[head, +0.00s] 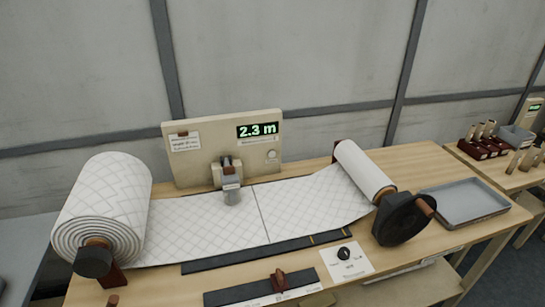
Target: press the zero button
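A beige panel (218,130) stands upright at the back of the bench. Its green-lit display (258,130) reads "2.3 m". A small round pale button (272,156) sits below the display at the panel's right side; the lettering near it is too small to read, so I cannot confirm it is the zero button. A grey block-like part (231,189) sticks out from the panel's front, over the quilted white wadding (205,228). Neither of my grippers is in view.
A thick wadding roll (105,205) stands left, a thinner roll (363,172) right with a dark crank (405,217). A black knob (344,254) and a dark red handle (279,280) are at the front. A grey tray (465,203) lies right. A side table holds tools.

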